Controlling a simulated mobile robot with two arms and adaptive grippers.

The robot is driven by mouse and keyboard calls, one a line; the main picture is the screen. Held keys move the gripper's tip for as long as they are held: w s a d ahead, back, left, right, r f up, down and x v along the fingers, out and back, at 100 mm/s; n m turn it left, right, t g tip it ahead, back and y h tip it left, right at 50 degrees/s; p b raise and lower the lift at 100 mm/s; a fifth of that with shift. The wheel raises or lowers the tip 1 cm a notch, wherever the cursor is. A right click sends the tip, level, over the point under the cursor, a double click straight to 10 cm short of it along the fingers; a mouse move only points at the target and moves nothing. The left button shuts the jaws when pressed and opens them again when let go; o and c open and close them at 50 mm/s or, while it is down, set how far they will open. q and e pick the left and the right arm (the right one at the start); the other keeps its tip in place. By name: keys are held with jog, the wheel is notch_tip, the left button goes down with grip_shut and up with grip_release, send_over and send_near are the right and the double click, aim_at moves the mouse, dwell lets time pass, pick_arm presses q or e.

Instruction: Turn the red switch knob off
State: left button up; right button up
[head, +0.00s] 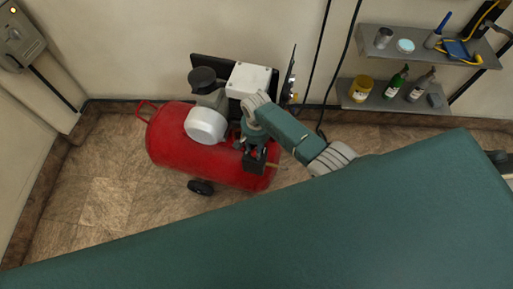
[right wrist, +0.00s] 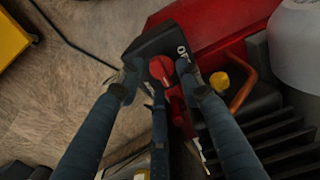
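The red switch knob (right wrist: 162,70) sits on a black switch plate (right wrist: 150,42) with white lettering, partly covered by my fingers. My right gripper (right wrist: 157,76) is open, with its fingertips on either side of the knob. The right fingertip looks close to the knob; a gap shows on the left side. I cannot tell whether any finger touches it. In the head view my right gripper (head: 258,160) is over the right end of the red air compressor tank (head: 175,150), and the knob is hidden there. My left gripper is not in view.
The compressor has a white cylinder (head: 206,124) and a white box (head: 251,79) above the tank. A copper pipe (right wrist: 243,90) and yellow cap (right wrist: 219,81) lie right of the knob. Wall shelves (head: 400,106) hold bottles. Tiled floor (head: 105,200) is clear to the left.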

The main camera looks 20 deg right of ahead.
jog(key=shift+c, duration=0.5)
grip_shut()
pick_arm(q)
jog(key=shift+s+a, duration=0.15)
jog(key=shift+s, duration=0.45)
pick_arm(e)
jog(key=shift+n, duration=0.3)
jog(key=n, duration=0.3)
jog(key=shift+p, duration=0.4)
jog(key=n, duration=0.5)
jog(key=shift+w+a, duration=0.1)
jog(key=shift+w, duration=0.1)
jog(key=n, duration=0.4)
jog(key=shift+a+n, duration=0.1)
jog(key=shift+n, duration=0.2)
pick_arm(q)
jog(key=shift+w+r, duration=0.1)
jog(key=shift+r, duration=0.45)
pick_arm(e)
jog(key=n, duration=0.4)
jog(key=shift+a+n, duration=0.1)
jog(key=shift+n, duration=0.2)
